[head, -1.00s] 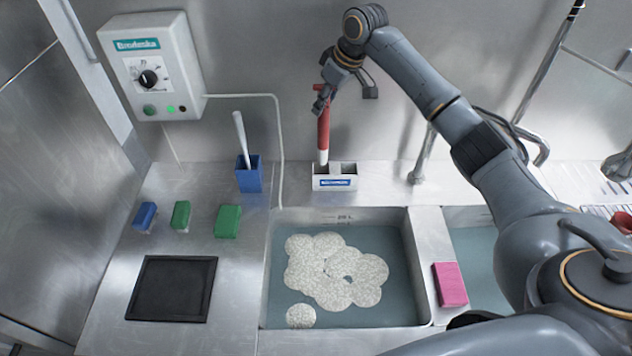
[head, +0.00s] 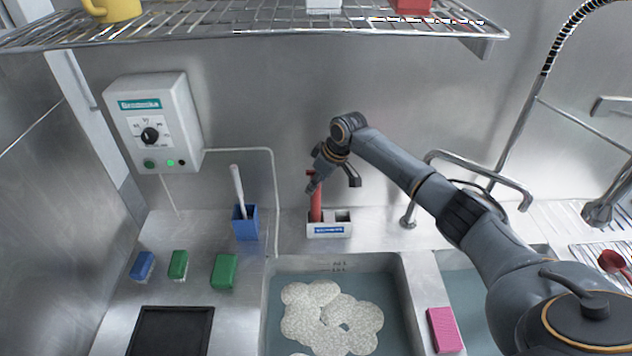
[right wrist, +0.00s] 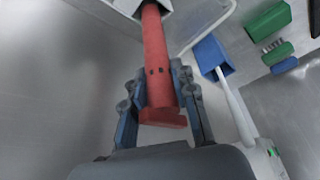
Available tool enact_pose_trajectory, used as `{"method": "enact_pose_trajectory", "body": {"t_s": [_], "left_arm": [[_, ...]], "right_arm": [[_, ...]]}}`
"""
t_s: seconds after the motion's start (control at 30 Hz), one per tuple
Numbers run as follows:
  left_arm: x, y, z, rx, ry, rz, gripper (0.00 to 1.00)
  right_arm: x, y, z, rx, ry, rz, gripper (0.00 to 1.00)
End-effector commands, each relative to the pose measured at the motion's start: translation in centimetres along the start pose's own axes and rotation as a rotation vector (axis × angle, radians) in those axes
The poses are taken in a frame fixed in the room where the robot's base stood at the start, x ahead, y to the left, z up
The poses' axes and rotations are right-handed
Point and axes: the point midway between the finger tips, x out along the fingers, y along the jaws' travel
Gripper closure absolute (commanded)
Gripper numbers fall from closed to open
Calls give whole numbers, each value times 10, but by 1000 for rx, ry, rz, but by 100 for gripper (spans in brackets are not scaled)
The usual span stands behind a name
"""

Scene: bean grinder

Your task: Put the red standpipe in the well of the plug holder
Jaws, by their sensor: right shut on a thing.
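The red standpipe (head: 315,207) stands about upright at the white plug holder (head: 329,231), which has a blue label and sits behind the sink. Its lower end is hidden inside the holder's left opening; the right opening looks empty. My right gripper (head: 314,181) is around the pipe's upper part. In the right wrist view, the gripper's two fingers (right wrist: 160,108) are shut on the red standpipe (right wrist: 154,55) just below its wide collar, and the pipe's far end meets the plug holder (right wrist: 141,6). My left gripper is out of view.
A sink (head: 268,310) with foamy water lies in front of the holder. A blue cup (head: 245,223) with a brush stands to the left. A wire shelf (head: 250,28) hangs above, and a faucet (head: 470,165) is to the right. A pink sponge (head: 444,330) lies on the sink divider.

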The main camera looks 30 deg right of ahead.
Motion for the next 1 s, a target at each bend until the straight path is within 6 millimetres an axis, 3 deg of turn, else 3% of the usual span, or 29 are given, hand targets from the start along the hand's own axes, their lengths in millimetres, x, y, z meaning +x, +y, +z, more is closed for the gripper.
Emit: {"method": "enact_pose_trajectory", "body": {"t_s": [0.17, 0.2, 0.3, 0.67, 0.77, 1.0], "left_arm": [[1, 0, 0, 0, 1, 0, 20], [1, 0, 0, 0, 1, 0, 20], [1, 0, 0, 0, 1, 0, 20], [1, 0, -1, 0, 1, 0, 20], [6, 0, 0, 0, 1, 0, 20], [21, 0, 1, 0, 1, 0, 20]], "right_arm": [[2, 0, 1, 1, 1, 0, 100], [2, 0, 1, 1, 0, 0, 65], [2, 0, 1, 1, 0, 0, 50], [-3, 0, 0, 0, 1, 1, 50], [-14, 1, 0, 0, 3, 2, 50], [-65, 1, 0, -1, 3, 4, 50]]}}
